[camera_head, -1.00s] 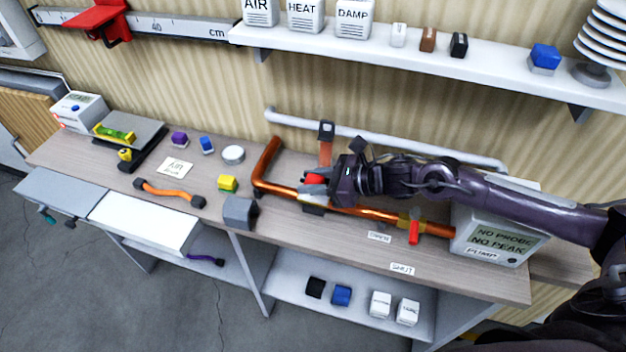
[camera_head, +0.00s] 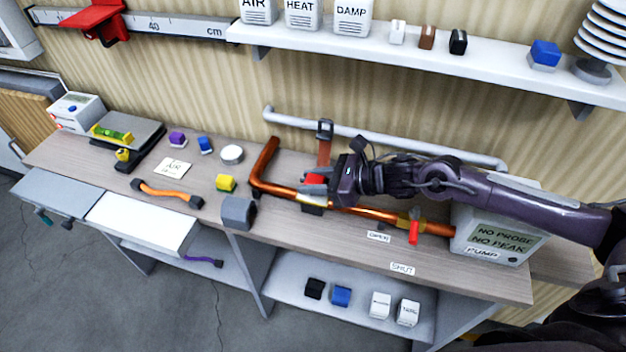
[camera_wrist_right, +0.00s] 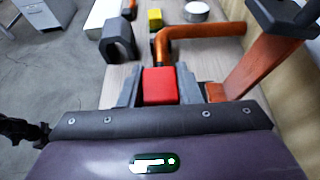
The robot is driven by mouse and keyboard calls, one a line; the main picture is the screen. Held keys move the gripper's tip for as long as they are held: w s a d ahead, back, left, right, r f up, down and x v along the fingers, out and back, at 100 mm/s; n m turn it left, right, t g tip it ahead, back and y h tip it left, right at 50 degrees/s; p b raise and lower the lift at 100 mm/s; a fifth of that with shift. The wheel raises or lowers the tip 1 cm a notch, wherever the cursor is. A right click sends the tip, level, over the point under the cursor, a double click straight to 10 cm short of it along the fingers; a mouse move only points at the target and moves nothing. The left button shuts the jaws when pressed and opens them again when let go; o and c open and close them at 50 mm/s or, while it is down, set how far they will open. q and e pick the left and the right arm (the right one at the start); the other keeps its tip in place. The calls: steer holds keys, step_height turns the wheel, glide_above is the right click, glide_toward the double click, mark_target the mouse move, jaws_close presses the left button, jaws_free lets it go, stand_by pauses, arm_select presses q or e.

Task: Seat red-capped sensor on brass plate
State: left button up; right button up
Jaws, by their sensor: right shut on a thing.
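The red-capped sensor (camera_head: 316,180) is between the fingers of my right gripper (camera_head: 314,187), just above the copper pipe. In the right wrist view its red cap (camera_wrist_right: 159,86) sits between the two grey fingers, which close on its sides. The brass plate (camera_head: 311,200) shows as a small gold patch on the pipe, directly below the gripper. The sensor's lower part is hidden, so I cannot tell whether it touches the plate. My left gripper is not in view.
The copper pipe (camera_head: 350,209) runs across the bench to a red-handled valve (camera_head: 414,232) and the pump box (camera_head: 499,228). A copper-coloured strap (camera_head: 324,152) stands behind the gripper. A grey block (camera_head: 238,212) and a yellow block (camera_head: 226,182) lie to the left.

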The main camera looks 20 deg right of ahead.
steer(key=shift+b, duration=0.4)
stand_by(0.3)
steer(key=shift+f+b, duration=0.6)
steer(key=shift+b, duration=0.15)
stand_by(0.7)
steer(key=o, duration=1.3)
steer(key=shift+o, duration=1.1)
steer(key=shift+s+r, duration=0.1)
